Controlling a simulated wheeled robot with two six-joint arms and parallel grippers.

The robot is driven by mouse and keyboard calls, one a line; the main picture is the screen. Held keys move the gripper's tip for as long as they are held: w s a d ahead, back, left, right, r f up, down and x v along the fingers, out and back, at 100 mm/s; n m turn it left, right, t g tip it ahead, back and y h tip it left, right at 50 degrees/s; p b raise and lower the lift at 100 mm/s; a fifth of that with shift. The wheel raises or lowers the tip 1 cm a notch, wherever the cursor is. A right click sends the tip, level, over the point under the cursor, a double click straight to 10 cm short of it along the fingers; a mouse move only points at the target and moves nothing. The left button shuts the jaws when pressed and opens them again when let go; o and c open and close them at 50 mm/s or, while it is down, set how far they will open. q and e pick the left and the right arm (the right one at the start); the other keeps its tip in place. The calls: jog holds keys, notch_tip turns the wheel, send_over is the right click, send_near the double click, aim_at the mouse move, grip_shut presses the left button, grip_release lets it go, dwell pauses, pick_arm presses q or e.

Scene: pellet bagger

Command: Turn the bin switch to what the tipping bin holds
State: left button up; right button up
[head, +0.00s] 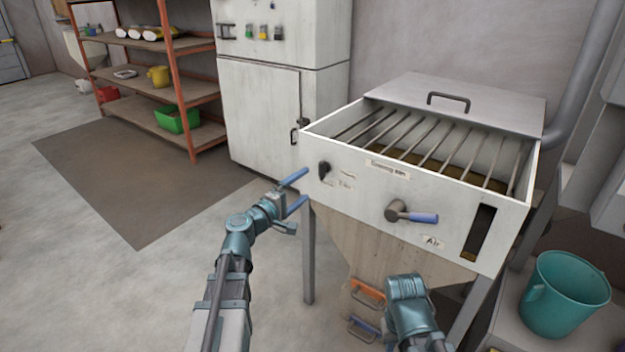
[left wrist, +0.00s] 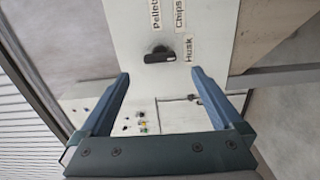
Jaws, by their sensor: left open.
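The tipping bin (head: 345,155) is a pale hopper with a bar grate on top. Yellow-brown material (head: 462,157) shows under the bars; its kind is too small to tell. The bin switch (head: 324,170) is a small black knob on the bin's front panel at left. In the left wrist view the switch (left wrist: 159,55) is beside the labels Pellets, Chips and Husk; I cannot tell which it points at. My left gripper (head: 304,185) is open and empty, just short of the panel. In its wrist view the gripper (left wrist: 160,74) has the switch ahead, between its fingers' lines.
A lever with a blue grip (head: 424,217) and a narrow level window (head: 479,232) are right of the switch. A teal bucket (head: 565,295) stands at right. Floor at left is clear.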

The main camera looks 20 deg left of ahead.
pick_arm(q)
jog(key=v, duration=0.5)
dwell(0.4)
jog(key=s+d+f+m+g+h, duration=0.1)
jog(key=s+d+f+m+g, duration=0.3)
jog(key=d, duration=0.3)
jog(key=s+d+f+m+g, duration=0.25)
jog(key=d+f+g, duration=0.2)
jog(key=d, duration=0.25)
jog(key=s+d+f+m+g+h, duration=0.1)
jog(key=s+d+f+m+g, duration=0.15)
jog(key=d+f+m, duration=0.4)
jog(key=s+f+m+g+y, duration=0.55)
jog(key=s+y, duration=0.45)
jog(key=s, duration=0.4)
notch_tip(320, 180, up, 32)
jog(key=p, duration=3.3)
jog(key=shift+w+d+n+g+h, duration=0.3)
jog(key=shift+d+n+g, duration=0.05)
jog(key=shift+d+n, duration=0.1)
jog(key=shift+f, duration=0.15)
